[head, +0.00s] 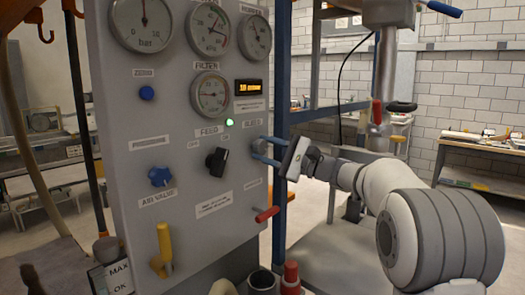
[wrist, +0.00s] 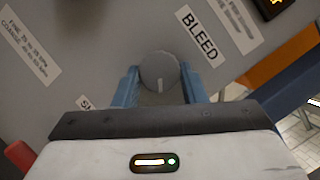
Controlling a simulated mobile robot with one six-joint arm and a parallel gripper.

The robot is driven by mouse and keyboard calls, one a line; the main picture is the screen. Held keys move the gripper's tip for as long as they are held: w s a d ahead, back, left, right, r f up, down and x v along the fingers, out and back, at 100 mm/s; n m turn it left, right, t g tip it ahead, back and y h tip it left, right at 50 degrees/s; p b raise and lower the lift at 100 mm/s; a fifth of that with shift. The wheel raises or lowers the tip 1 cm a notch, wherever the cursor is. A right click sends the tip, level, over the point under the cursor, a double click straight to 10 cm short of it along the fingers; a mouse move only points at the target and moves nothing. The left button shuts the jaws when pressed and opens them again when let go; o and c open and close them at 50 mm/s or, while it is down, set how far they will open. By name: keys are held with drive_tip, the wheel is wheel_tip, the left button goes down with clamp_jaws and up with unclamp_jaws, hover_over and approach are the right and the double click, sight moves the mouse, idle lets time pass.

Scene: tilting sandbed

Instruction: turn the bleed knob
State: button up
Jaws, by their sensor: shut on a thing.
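The bleed knob (wrist: 159,68) is a round grey knob with a pale pointer line, beside the BLEED label (wrist: 200,37) in the wrist view. The line points down toward my gripper in that view. My gripper (head: 259,149) is at the right edge of the grey panel (head: 140,110) in the head view. Its two blue fingers stand on either side of the knob, shut on it.
A red-handled lever (head: 266,214) sticks out just below my gripper. Several gauges sit above. A blue post (head: 281,90) stands behind the panel's right edge.

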drive_tip(key=shift+f+m+t, duration=0.2)
drive_tip(key=shift+m+t, duration=0.2)
drive_tip(key=shift+m, duration=0.55)
drive_tip(key=shift+f+m+t, duration=0.15)
drive_tip(key=shift+m+t, duration=0.25)
drive_tip(key=shift+m, duration=0.55)
drive_tip(key=o, duration=0.9)
drive_tip(key=shift+d+r, duration=0.1)
drive_tip(key=shift+c, duration=0.2)
drive_tip(key=shift+o, duration=0.5)
drive_tip(key=shift+s, duration=0.1)
drive_tip(key=shift+r, duration=0.1)
drive_tip(key=v, duration=0.7)
drive_tip(key=shift+d+f+b, duration=0.3)
drive_tip(key=shift+f+b, duration=0.05)
drive_tip(key=shift+b, duration=0.1)
